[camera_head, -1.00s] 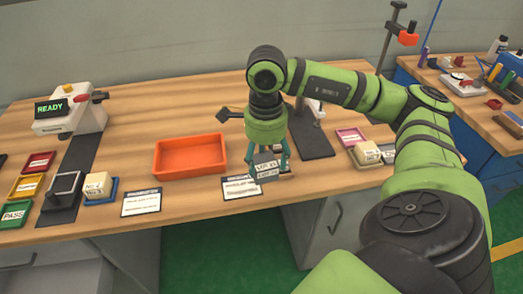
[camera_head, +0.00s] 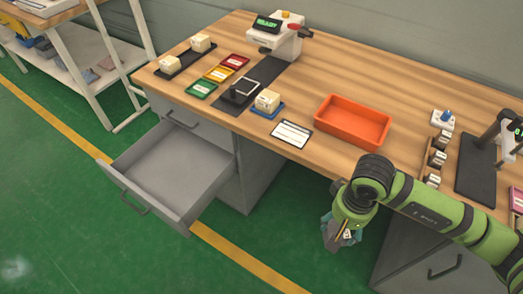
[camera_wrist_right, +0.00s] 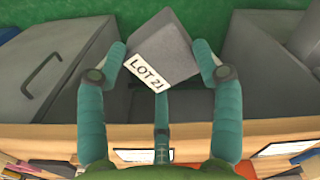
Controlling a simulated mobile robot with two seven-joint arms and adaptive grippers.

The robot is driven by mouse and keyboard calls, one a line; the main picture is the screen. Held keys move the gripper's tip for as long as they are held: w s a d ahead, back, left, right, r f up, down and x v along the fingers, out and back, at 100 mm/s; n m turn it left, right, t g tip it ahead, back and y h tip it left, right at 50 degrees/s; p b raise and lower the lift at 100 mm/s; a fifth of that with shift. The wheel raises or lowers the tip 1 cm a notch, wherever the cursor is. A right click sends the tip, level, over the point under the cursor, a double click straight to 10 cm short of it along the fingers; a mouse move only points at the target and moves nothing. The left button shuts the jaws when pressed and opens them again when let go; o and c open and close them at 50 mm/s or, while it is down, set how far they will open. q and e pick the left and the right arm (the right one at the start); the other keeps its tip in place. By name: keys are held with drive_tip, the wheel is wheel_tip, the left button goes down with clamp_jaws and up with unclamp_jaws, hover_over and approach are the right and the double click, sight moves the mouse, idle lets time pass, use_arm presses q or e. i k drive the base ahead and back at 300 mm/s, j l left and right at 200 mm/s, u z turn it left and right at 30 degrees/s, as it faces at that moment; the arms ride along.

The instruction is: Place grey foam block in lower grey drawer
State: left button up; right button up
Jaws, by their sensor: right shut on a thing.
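The grey foam block (camera_wrist_right: 164,52), with a white "LOT 21" label, is held between the fingers of my right gripper (camera_wrist_right: 164,70). In the head view, my right gripper (camera_head: 343,230) points down in front of the table's front edge, over the green floor. The block is small and partly hidden there. The lower grey drawer (camera_head: 182,172) is pulled open at the left, below a shut upper drawer, and its visible inside is empty. My right gripper is to the right of the drawer and apart from it. My left gripper is not in view.
The wooden table (camera_head: 300,165) overhangs the grey cabinets. An orange tray (camera_head: 352,122), a white card (camera_head: 291,134) and small coloured trays stand on top. A shut cabinet with a handle (camera_head: 445,268) is at the right. The floor between the drawer and my gripper is clear.

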sight(172, 170)
drive_tip(key=i+j+z, duration=0.1)
drive_tip(key=j, duration=0.6)
drive_tip(key=i+j+z, duration=0.1)
drive_tip(key=i+j, duration=0.15)
drive_tip(key=j, duration=0.4)
drive_tip(key=i+j+z, duration=0.1)
drive_tip(key=j, duration=0.6)
drive_tip(key=i+j+z, duration=0.1)
drive_tip(key=j, duration=0.65)
drive_tip(key=i+j+z, duration=0.1)
drive_tip(key=j, duration=0.6)
